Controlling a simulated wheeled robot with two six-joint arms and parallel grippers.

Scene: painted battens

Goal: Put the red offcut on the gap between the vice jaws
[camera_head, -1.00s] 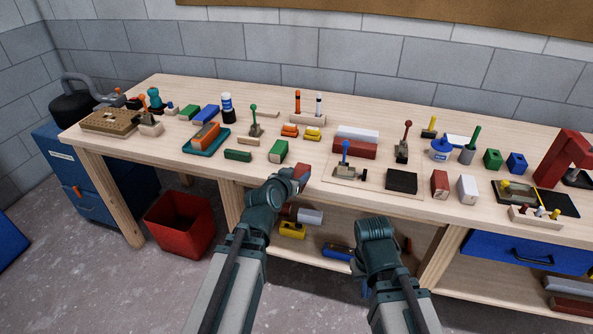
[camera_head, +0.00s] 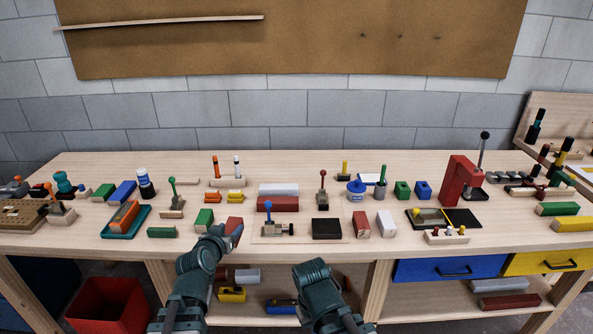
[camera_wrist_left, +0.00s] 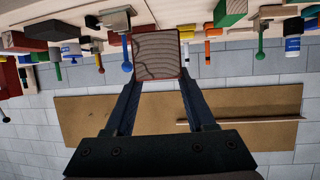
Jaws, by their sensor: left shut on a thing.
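The red offcut (camera_head: 234,226) is a short block in my left gripper (camera_head: 228,232), at the bench's front edge. In the left wrist view, which is upside down, its grainy end face (camera_wrist_left: 157,52) shows between the two fingers of my left gripper (camera_wrist_left: 158,78). The fingers are shut on its sides. I cannot surely pick out the vice jaws; a clamp-like fixture with a blue handle (camera_head: 269,229) stands on a pale board just right of the offcut. My right arm shows low in the middle, but its gripper is not visible.
A green block (camera_head: 204,219) stands left of the offcut. A dark square pad (camera_head: 326,229), another red block (camera_head: 361,224) and a white block (camera_head: 386,224) stand to the right. Red (camera_head: 278,204) and white (camera_head: 278,189) bars lie behind. A red press (camera_head: 456,180) stands farther right.

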